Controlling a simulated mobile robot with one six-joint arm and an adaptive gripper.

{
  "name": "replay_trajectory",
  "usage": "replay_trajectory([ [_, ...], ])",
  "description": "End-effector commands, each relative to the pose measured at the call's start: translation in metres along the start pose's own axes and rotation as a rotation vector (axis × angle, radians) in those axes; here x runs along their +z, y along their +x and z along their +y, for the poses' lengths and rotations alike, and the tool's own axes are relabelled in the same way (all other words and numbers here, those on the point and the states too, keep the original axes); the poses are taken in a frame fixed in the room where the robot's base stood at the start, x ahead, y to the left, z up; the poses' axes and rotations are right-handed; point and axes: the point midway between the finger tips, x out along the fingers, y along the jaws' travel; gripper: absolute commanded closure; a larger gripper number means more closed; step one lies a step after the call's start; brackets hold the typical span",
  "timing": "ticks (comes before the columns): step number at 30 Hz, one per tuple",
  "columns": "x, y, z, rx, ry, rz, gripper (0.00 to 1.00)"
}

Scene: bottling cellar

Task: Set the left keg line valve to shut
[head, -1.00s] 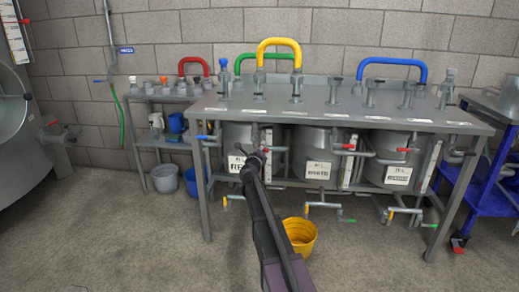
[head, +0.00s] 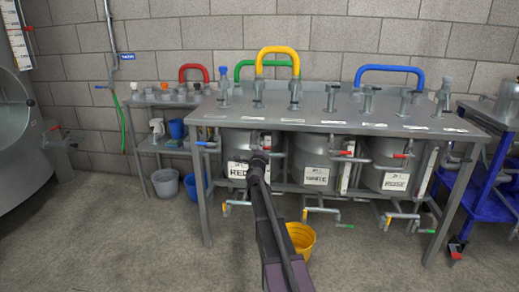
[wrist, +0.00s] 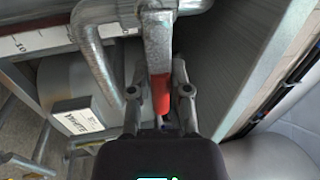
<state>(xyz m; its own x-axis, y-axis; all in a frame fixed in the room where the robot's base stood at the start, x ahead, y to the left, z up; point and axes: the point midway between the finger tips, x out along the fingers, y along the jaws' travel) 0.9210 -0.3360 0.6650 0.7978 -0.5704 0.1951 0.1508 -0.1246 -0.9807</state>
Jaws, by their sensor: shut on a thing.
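The left keg, labelled RED (head: 238,171), sits under the steel bench. Its line valve is mostly hidden behind my gripper (head: 260,157) in the head view. In the wrist view a grey metal lever with a red end (wrist: 160,95) runs from the pipe fitting (wrist: 157,22) down between my fingers. My gripper, also in the wrist view (wrist: 160,90), is shut on this red-ended lever, with one finger on each side. I cannot tell the valve's exact setting from these views.
The steel bench (head: 300,118) overhangs the kegs. The white (head: 317,176) and rose (head: 395,181) kegs stand to the right with their own red-handled valves. A yellow bucket (head: 301,237) is on the floor beside my arm. A blue cart (head: 480,205) stands far right. Floor at the left front is clear.

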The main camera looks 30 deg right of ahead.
Motion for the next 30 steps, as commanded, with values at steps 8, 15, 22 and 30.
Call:
replay_trajectory([
  [8,-0.0043,0.0010,0.0000,0.000,-0.004,0.003,1.00],
  [15,-0.0057,0.0012,0.0003,0.001,-0.003,0.004,0.42],
  [22,-0.0068,0.0015,0.0005,0.001,-0.003,0.005,0.42],
  [30,-0.0067,0.0015,0.0006,0.001,-0.003,0.005,0.42],
])
